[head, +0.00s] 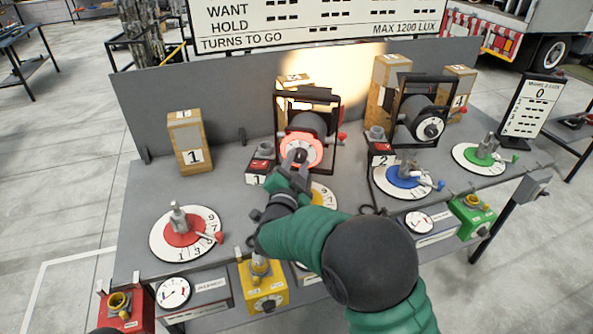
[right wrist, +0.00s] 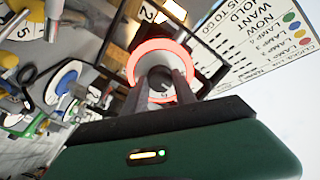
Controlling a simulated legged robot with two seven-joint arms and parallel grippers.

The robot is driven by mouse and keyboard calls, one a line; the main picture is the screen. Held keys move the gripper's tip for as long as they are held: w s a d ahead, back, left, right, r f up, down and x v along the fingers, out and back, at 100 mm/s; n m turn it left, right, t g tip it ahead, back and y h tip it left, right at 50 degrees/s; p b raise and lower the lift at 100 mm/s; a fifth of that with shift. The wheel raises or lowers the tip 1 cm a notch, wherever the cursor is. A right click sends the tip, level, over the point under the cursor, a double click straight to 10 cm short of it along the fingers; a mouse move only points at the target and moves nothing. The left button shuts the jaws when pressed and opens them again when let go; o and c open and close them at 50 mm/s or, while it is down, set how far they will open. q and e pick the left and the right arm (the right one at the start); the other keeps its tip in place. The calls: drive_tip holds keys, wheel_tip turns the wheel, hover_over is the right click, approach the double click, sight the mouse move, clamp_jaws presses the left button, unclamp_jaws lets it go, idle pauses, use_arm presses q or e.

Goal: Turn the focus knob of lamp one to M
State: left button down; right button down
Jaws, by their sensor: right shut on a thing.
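Lamp one (head: 308,126) stands in a black frame behind the label "1" and throws a bright patch on the grey back panel. A glowing red ring (head: 286,149) circles its front; the ring also shows in the right wrist view (right wrist: 147,58). The dark focus knob (right wrist: 158,74) sits at the ring's centre. My right gripper (head: 297,163) reaches it from the front, and its fingers (right wrist: 162,88) are shut on the knob from both sides. The fingers hide part of the knob, and I cannot read any focus mark or an M. My left gripper is not in view.
Lamp two (head: 422,118) stands to the right. Dials with red (head: 184,232), blue (head: 404,176) and green (head: 483,155) centres lie on the bench. A yellow-centred dial (head: 322,196) is partly behind my right arm. Numbered wooden blocks (head: 188,140) stand near the panel.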

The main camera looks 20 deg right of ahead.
drive_tip(key=shift+r, duration=0.15)
idle(0.4)
drive_tip(key=c, duration=1.3)
unclamp_jaws()
drive_tip(key=shift+w, duration=0.1)
drive_tip(key=o, duration=0.3)
drive_tip(key=shift+w+d+f, duration=0.1)
drive_tip(key=shift+w+f, duration=0.05)
drive_tip(key=shift+f, duration=0.05)
